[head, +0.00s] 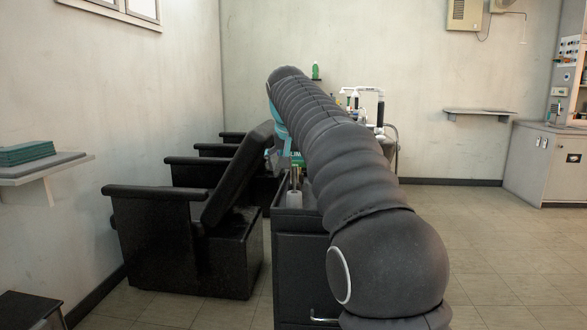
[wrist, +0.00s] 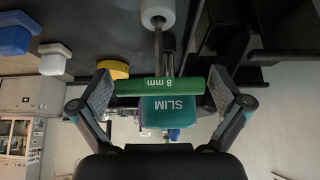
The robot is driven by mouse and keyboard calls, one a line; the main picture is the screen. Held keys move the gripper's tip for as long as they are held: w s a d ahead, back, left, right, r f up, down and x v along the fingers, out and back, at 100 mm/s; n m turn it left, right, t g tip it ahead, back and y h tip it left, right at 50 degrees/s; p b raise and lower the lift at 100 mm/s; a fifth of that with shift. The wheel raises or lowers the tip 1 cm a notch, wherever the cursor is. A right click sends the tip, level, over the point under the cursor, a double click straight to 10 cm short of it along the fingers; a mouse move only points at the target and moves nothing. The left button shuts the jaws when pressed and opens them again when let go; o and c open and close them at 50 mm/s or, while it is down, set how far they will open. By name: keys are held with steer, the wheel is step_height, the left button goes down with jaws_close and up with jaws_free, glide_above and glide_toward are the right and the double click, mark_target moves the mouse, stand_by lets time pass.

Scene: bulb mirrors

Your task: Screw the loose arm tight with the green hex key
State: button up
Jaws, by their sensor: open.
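The green hex key (wrist: 140,88) is marked "8 mm" and lies crosswise between my fingers in the wrist view. Its metal shaft runs into a white round holder (wrist: 157,13). My gripper (wrist: 160,80) is open, with one finger at each end of the green handle; I cannot tell whether they touch it. A black chair (head: 190,250) with an armrest (head: 155,192) stands left of the cabinet. I cannot tell which arm is loose.
A teal box marked "SLIM" (wrist: 168,112) is behind the key in the wrist view. A yellow thing (wrist: 113,69) and a blue one (wrist: 14,40) are nearby. More black chairs line the left wall. A wall shelf (head: 45,168) is at left. The floor (head: 500,260) at right is clear.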

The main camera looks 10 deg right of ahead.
steer(key=c, duration=1)
steer(key=shift+w+r, duration=0.1)
steer(key=shift+r, duration=1.7)
steer(key=shift+s+d+r, duration=0.8)
steer(key=shift+d+r, duration=0.4)
steer(key=shift+d, duration=0.6)
steer(key=shift+s+d+r, duration=0.8)
steer(key=shift+d+r, duration=0.4)
steer(key=shift+d, duration=0.55)
steer(key=shift+s+d+r, duration=0.8)
steer(key=shift+d+r, duration=0.4)
steer(key=shift+d, duration=0.6)
steer(key=o, duration=0.6)
steer(key=c, duration=0.8)
